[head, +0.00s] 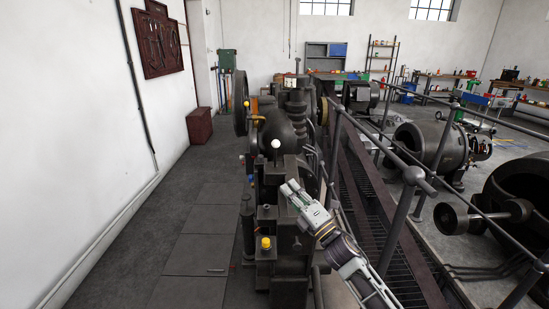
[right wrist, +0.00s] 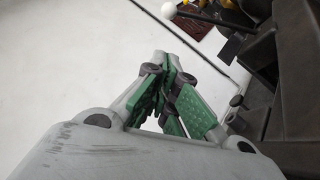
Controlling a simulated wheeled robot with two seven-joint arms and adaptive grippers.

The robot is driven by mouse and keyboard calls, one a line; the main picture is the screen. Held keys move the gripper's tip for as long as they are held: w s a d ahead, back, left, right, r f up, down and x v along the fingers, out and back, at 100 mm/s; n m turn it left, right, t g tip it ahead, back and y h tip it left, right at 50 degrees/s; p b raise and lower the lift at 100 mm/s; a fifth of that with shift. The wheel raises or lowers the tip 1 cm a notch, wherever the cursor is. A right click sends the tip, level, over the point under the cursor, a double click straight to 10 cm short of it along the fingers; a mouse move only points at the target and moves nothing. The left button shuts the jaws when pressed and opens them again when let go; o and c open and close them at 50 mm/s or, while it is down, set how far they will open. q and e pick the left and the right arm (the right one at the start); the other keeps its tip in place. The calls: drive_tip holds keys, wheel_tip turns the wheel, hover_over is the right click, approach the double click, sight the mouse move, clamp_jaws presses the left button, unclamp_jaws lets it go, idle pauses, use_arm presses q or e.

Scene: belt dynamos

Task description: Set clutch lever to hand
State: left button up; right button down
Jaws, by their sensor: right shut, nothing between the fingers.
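A lever with a white ball knob (head: 276,144) stands on the dark machine in the middle of the head view; no label shows whether it is the clutch lever. A white ball on a dark rod (right wrist: 168,11) also shows at the top of the right wrist view, beyond the fingers. My right gripper (head: 290,187) is in front of and below the white knob, apart from it, beside the machine's upper block. Its green-padded fingers (right wrist: 168,62) are together with nothing between them. My left gripper is not in view.
The dark machine (head: 282,240) fills the middle, with a yellow knob (head: 266,243) low at its front. A railing (head: 400,215) runs along the right, close to my right arm. The floor left of the machine (head: 195,255) is mostly clear, up to a white wall (head: 75,130).

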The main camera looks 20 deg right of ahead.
drive_tip(key=shift+w, duration=0.15)
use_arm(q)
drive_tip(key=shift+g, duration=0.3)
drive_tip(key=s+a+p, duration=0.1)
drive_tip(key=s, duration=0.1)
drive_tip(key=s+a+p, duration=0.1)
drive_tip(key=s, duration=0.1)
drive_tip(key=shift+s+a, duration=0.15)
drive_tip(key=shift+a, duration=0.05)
use_arm(e)
drive_tip(key=d+x, duration=0.2)
drive_tip(key=x, duration=1)
drive_tip(key=shift+w+r, duration=0.55)
drive_tip(key=shift+d, duration=0.15)
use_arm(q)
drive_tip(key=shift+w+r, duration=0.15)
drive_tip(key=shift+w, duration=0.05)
use_arm(e)
drive_tip(key=shift+r, duration=0.1)
